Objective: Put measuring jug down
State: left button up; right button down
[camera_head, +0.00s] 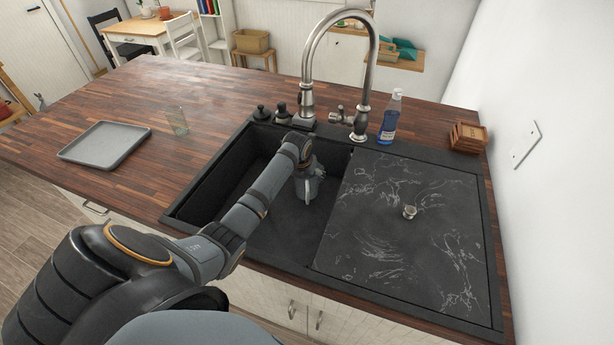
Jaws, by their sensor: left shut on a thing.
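My left arm reaches in from the lower left over the black sink basin (240,165). My left gripper (304,168) points down near the basin's right side, partly hidden behind my own arm link. It is shut on the measuring jug (313,187), a small greyish vessel with a pale handle-like strip. The jug is inside the sink outline, near the divider to the covered side. I cannot tell whether its base touches the basin floor. My right gripper is not in view.
A tall curved tap (366,75) stands behind the sink, with a blue soap bottle (389,118) beside it. A black marbled cover (400,235) fills the sink's right side. A grey tray (104,145) and a clear glass (177,121) stand on the wooden counter, left.

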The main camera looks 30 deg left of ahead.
aim_at(307, 185)
pick_arm(q)
jog(key=shift+w+f, duration=0.1)
jog(key=shift+f, duration=0.35)
jog(key=shift+f, duration=0.15)
jog(key=o, duration=1)
jog(key=v, duration=0.7)
jog(key=shift+r, duration=0.4)
